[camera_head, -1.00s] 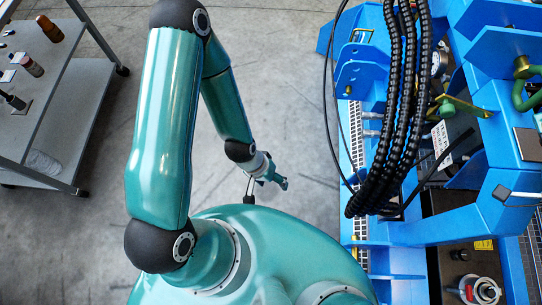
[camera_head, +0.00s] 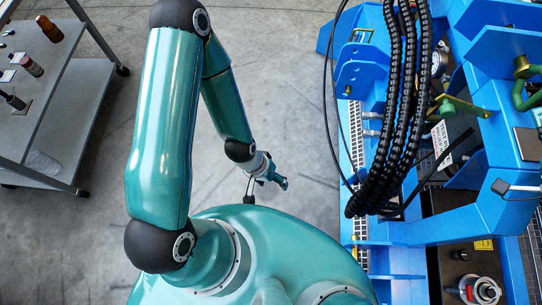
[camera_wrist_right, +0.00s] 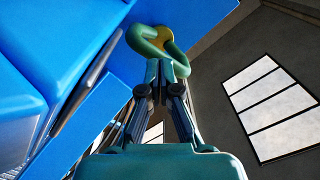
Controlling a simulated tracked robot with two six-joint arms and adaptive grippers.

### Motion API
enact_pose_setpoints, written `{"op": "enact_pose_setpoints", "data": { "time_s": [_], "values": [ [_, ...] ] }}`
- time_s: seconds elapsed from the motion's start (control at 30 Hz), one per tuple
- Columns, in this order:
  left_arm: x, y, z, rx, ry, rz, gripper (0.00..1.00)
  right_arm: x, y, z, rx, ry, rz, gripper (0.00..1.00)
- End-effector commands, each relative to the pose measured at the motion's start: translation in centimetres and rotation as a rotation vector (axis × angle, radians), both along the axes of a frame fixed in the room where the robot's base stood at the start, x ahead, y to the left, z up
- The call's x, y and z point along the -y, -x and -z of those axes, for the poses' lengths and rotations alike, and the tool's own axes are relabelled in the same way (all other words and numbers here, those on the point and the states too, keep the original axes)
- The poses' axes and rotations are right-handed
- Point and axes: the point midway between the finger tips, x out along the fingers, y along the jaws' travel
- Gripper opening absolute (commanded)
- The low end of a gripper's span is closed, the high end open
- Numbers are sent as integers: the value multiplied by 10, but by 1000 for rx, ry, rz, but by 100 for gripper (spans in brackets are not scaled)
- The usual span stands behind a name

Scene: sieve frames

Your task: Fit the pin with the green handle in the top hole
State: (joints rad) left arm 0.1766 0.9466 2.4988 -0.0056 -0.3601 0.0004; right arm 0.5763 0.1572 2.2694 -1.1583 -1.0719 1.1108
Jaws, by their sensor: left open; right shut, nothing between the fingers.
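A green looped handle (camera_wrist_right: 145,44) with a yellowish middle shows at the top of the right wrist view, against blue metal. A green bent handle (camera_head: 518,96) also shows at the right edge of the head view; I cannot tell whether it is the same one. My right gripper (camera_wrist_right: 168,72) is shut and empty, its fingertips right at the lower side of the loop in the picture; I cannot tell whether they touch. My left gripper (camera_head: 275,180) is open and empty over the floor, far from the blue frame. I cannot make out the top hole.
The blue frame (camera_head: 440,232) fills the right side, with black hoses (camera_head: 385,150) hanging before it and a brass rod with a green knob (camera_head: 447,109). A grey cart (camera_head: 70,110) carrying bottles stands at left. The floor between is clear.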

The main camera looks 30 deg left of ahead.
Motion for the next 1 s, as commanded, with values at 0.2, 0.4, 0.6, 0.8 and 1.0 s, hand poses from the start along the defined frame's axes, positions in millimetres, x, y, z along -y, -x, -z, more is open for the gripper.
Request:
{"op": "enact_pose_setpoints", "data": {
  "time_s": [0.2, 0.4, 0.6, 0.8, 1.0],
  "values": [
    [0, 0, 0, 0, 0, 0, 68, -3, -5, 0, 0, 0, 0, 0],
    [0, 0, 1, 0, 0, 0, 68, -5, -10, 0, -1, 0, -1, 0],
    [0, 0, 1, 0, 0, 0, 68, -7, -15, 0, 0, 0, -1, 0],
    [0, 0, 1, 0, 0, 0, 68, -9, -20, 0, 0, 0, -1, 0],
    [0, 0, 1, 0, 0, 0, 68, -10, -23, 0, -1, 1, -1, 0]
  ]
}}
